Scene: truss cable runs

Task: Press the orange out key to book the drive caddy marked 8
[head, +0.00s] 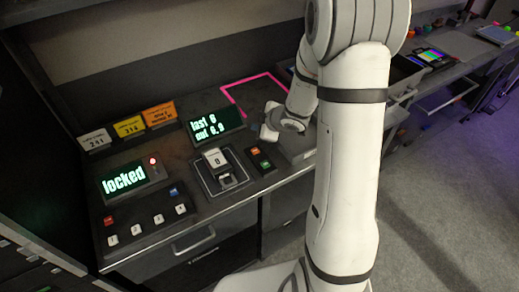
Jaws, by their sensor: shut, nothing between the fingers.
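The orange key (254,151) sits on a small dark key block (260,158), above a green key (265,165). A pale drive caddy (214,158) stands in a dark dock to the left of the keys; its mark is too small to read surely. A display (215,125) behind the dock shows green text that looks like "last 6" and "out 6.9". My gripper (267,133) is shut and empty, just behind and to the right of the orange key. It looks apart from the key; its height above the bench is hard to tell.
A second display (123,181) reads "locked", with a red lamp (153,161) beside it. A keypad (145,218) with several keys lies at the front left. White, yellow and orange cards (129,126) stand at the back. A pink outline (252,93) marks the bench behind my gripper.

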